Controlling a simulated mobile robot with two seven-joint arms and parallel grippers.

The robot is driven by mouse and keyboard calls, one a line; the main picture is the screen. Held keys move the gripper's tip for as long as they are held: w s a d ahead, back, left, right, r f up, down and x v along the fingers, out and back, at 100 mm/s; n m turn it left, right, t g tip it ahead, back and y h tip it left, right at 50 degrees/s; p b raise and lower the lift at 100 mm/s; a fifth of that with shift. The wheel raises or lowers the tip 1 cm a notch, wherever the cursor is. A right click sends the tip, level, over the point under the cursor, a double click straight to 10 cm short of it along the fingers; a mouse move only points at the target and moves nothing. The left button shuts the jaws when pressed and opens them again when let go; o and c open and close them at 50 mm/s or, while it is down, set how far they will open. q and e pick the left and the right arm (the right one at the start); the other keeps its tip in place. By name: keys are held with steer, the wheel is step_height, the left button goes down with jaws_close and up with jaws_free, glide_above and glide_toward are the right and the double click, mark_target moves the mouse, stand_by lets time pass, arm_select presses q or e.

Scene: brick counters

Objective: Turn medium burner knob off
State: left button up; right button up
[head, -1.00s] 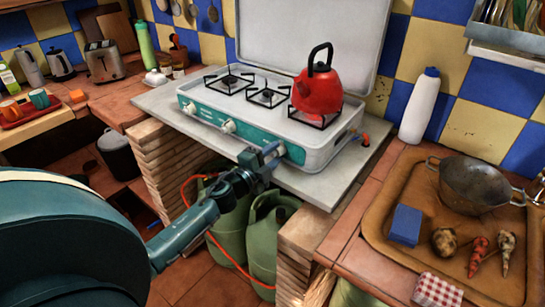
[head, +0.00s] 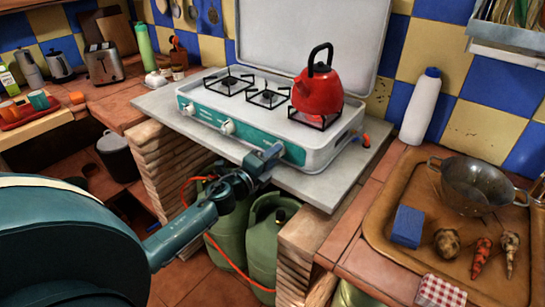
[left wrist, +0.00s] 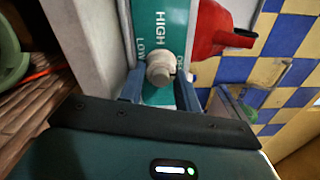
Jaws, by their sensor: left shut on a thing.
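The stove (head: 310,145) has a teal front panel with white knobs. The left knob (head: 190,109) and middle knob (head: 228,127) are in plain sight. My left gripper (head: 268,156) is at the right end of the panel and hides the rightmost knob in the head view. In the left wrist view, that pale knob (left wrist: 160,68) sits between the two blue fingers of my left gripper (left wrist: 160,90), which is shut on it. The words HIGH and LOW show beside this knob. My right gripper is not in view.
A red kettle (head: 318,92) stands on the right burner. Green gas bottles (head: 268,240) and an orange hose are under the counter. A white bottle (head: 420,105) and a tray (head: 375,215) with a colander (head: 478,185) are at right.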

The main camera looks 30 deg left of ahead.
arm_select(q)
steer(key=o, duration=1)
